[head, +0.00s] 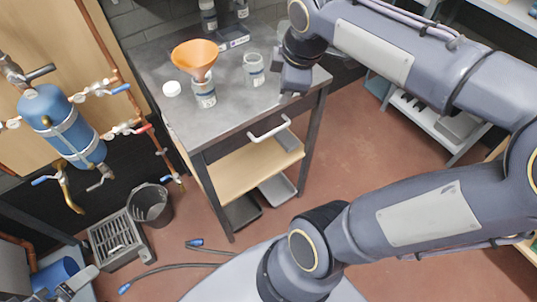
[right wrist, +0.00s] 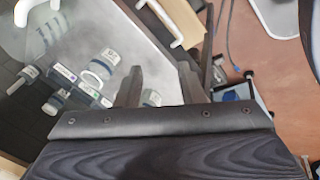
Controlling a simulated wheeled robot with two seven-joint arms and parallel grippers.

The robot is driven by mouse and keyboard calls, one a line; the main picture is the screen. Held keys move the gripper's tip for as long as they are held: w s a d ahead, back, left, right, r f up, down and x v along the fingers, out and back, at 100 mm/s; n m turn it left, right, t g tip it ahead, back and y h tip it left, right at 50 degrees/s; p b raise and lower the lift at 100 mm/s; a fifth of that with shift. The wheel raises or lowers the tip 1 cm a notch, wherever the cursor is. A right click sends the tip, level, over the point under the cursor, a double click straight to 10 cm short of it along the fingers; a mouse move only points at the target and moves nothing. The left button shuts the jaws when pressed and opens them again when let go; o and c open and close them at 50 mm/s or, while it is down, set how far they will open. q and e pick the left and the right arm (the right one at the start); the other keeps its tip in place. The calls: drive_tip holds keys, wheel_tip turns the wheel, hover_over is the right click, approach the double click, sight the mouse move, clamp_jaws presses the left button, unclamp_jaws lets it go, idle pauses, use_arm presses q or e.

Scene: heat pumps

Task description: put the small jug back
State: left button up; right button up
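A small clear jar-like vessel with a label (head: 254,70) stands upright on the grey table, to the left of my right gripper; I take it to be the small jug, though no handle is clear. My right gripper (head: 295,80) is over the table's right edge. In the right wrist view my right gripper (right wrist: 159,88) has its two fingers apart. My left gripper is not in view.
An orange funnel (head: 196,57) sits in a labelled bottle (head: 205,96), beside a white cap (head: 172,88). A labelled box (head: 232,38) and bottles (head: 208,14) are at the table's back. The table's front (head: 225,118) is bare. A blue tank with pipes (head: 62,125) is at left.

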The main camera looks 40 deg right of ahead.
drive_tip(key=s+a+f+m+y, duration=0.2)
drive_tip(key=s+a+f+m, duration=0.1)
drive_tip(key=a+m, duration=0.3)
drive_tip(key=s+a+f+m+t+y, duration=0.1)
drive_tip(key=s+a+f+m+y, duration=0.1)
drive_tip(key=s+a+f+m, duration=0.2)
drive_tip(key=shift+s+a+m+t, duration=0.3)
drive_tip(key=shift+s+a+m, duration=0.6)
drive_tip(key=shift+s+a, duration=0.15)
drive_tip(key=shift+r+p, duration=2.45)
drive_tip(key=shift+p, duration=0.05)
drive_tip(key=shift+s+d, duration=0.1)
drive_tip(key=shift+d, duration=0.05)
